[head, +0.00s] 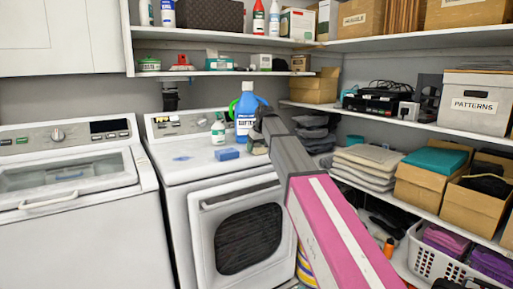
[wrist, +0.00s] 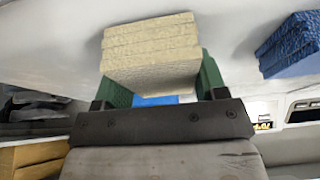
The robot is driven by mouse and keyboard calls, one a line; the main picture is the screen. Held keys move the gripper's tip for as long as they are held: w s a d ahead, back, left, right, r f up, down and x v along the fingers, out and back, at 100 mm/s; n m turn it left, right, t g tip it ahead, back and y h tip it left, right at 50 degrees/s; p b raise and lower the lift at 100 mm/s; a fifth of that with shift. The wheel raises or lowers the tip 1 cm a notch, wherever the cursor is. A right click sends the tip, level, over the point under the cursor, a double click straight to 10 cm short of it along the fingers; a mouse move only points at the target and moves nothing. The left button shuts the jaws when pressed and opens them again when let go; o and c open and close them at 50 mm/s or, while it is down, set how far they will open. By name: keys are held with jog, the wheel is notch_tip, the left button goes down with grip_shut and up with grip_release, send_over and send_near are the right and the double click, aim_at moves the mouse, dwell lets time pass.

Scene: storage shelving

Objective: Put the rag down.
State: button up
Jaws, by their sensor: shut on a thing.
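The rag (wrist: 150,55) is a beige, folded, layered cloth in the wrist view. My gripper (wrist: 157,75) is shut on it, with a green finger on each side. The white surface of the dryer top (head: 185,170) lies beyond it; I cannot tell whether the rag touches it. In the head view my gripper (head: 258,143) is over the right part of the dryer top, and the arm hides most of the rag there.
A blue sponge (head: 227,154) lies left of my gripper and also shows in the wrist view (wrist: 290,45). The dryer top's front left is clear. Shelves (head: 400,122) run along the right.

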jog(key=shift+f, duration=0.1)
jog(key=o, duration=0.9)
jog(key=shift+c, duration=0.2)
jog(key=v, duration=1.2)
